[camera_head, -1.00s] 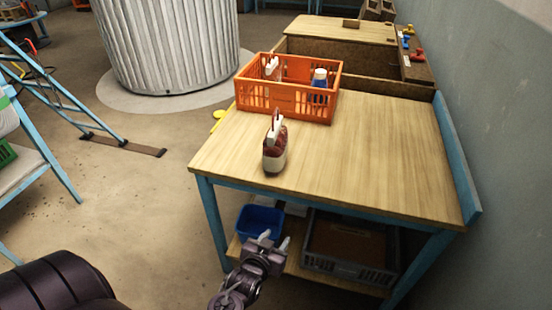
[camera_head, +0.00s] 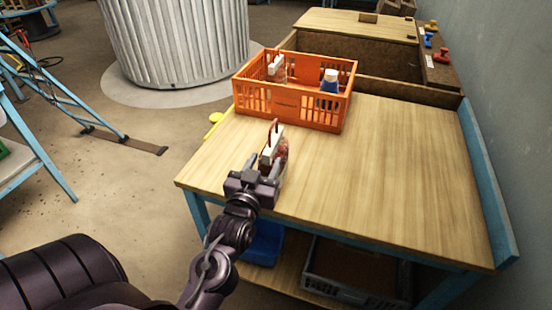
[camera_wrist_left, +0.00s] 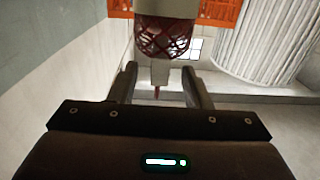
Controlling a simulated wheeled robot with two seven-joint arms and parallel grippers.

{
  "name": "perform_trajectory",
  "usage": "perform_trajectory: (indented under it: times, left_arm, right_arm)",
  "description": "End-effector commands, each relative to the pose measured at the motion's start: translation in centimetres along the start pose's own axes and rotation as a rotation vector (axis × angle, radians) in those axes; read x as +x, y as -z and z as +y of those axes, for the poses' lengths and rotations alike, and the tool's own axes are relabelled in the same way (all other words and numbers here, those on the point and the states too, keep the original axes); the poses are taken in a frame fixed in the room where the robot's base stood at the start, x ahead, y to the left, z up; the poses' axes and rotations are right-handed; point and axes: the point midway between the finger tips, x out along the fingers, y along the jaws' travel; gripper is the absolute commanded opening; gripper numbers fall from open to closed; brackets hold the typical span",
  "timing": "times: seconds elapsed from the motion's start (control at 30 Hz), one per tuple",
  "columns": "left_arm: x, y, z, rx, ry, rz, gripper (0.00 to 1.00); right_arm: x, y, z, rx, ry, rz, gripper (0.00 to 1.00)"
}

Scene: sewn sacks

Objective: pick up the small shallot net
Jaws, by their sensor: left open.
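The small shallot net (camera_head: 282,156), a red mesh sack with a pale header and a thin red tip, stands upright on the table near its front left edge. My left gripper (camera_head: 263,170) is open in front of it and hides much of it. In the left wrist view the net (camera_wrist_left: 163,38) shows beyond the fingers, and its pale header reaches into the gap between the open fingers (camera_wrist_left: 160,85). I cannot tell whether the fingers touch it. My right gripper is not in view.
An orange crate (camera_head: 300,116) behind the net holds another pale-headed sack (camera_head: 277,66) and a blue-and-white item (camera_head: 329,81). The wooden table (camera_head: 390,170) is bare to the right. A blue bin (camera_head: 262,244) and a grey crate (camera_head: 345,290) sit on the shelf below.

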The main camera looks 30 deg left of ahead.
Motion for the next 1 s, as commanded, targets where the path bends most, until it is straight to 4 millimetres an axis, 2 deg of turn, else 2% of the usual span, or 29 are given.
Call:
perform_trajectory:
  times: [0.1,0.23,0.37,0.5,0.63,0.77,1.0]
  left_arm:
    - [1.3,0.2,0.0,0.000,0.000,0.001,0.44]
    - [2.7,0.2,0.0,0.000,0.000,0.002,0.44]
    - [4.7,0.2,0.0,-0.001,0.000,0.002,0.44]
    - [6.2,0.1,0.0,0.000,0.000,0.000,0.44]
    - [6.5,0.0,0.0,0.000,0.000,-0.001,0.44]
    - [6.5,0.0,0.0,0.000,0.000,-0.001,0.44]
    - [6.5,0.0,0.0,0.000,0.000,-0.001,0.15]
  right_arm:
    - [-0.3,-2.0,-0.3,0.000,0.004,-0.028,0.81]
    - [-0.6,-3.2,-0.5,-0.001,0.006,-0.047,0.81]
    - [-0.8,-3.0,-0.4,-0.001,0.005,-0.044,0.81]
    - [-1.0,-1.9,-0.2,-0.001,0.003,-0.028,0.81]
    - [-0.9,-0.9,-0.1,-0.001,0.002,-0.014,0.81]
    - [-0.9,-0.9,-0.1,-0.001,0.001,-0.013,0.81]
    - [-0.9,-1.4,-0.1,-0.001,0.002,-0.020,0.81]
